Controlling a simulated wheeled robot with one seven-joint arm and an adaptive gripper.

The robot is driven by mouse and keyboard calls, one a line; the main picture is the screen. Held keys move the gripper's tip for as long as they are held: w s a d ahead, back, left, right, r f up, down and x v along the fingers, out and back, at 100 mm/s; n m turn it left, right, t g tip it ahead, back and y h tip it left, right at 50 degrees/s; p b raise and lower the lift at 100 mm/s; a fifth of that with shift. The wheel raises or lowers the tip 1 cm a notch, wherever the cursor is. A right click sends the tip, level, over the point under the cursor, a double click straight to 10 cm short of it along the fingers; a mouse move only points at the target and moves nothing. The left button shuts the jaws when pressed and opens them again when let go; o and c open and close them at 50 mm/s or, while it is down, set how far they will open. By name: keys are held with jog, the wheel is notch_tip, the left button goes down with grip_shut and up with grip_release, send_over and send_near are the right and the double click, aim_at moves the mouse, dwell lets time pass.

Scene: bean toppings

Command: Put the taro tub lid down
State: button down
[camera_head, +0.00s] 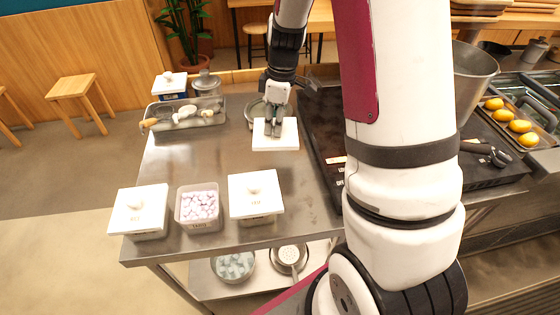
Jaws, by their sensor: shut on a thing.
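The taro tub lid (285,143) is a white square plate near the back right of the steel table. My gripper (273,129) points down over it and is shut on it, with its fingers covering the lid's middle and any knob there. The lid looks roughly level. I cannot tell whether it touches the table or hangs just above it. The taro tub (198,224) is uncovered at the front of the table and holds pale purple pieces.
White-lidded tubs stand left (140,213) and right (254,198) of the taro tub. A dark panel (318,130) lies right. The table's middle is clear.

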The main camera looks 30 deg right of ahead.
jog(key=shift+s+d+f+n+b, duration=0.1)
jog(key=shift+s+d+n+b, duration=0.3)
jog(key=shift+d+n, duration=0.4)
jog(key=shift+s+f, duration=0.1)
jog(key=shift+f, duration=0.1)
notch_tip(320, 180, down, 10)
jog(key=shift+r, duration=0.25)
jog(key=c, duration=1.3)
grip_release()
jog(key=shift+f, duration=0.15)
